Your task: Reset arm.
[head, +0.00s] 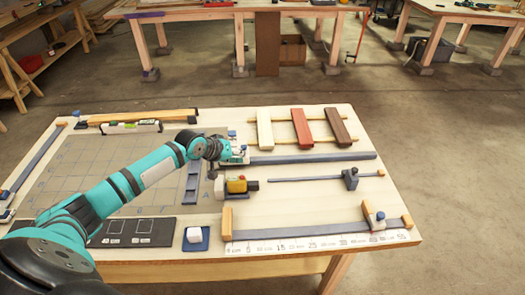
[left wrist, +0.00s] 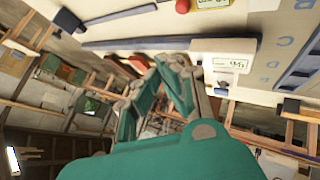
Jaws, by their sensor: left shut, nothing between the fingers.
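My left arm reaches in from the left over the workbench (head: 370,200). Its gripper (head: 216,149) is above the middle of the bench, near the left end of a long blue-grey lath (head: 315,158). In the left wrist view the gripper fingers (left wrist: 173,64) are shut with nothing between them. The gripper's tips are partly hidden in the head view by my own wrist. A white labelled block (left wrist: 226,58) shows just beyond the fingers in the left wrist view. My right gripper is not in view.
Cream (head: 265,130), red (head: 302,127) and brown (head: 338,126) boards lie across thin strips at the back right. A clamp (head: 374,214) stands at the front right. A yellow-bodied tool (head: 237,186) lies mid-bench.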

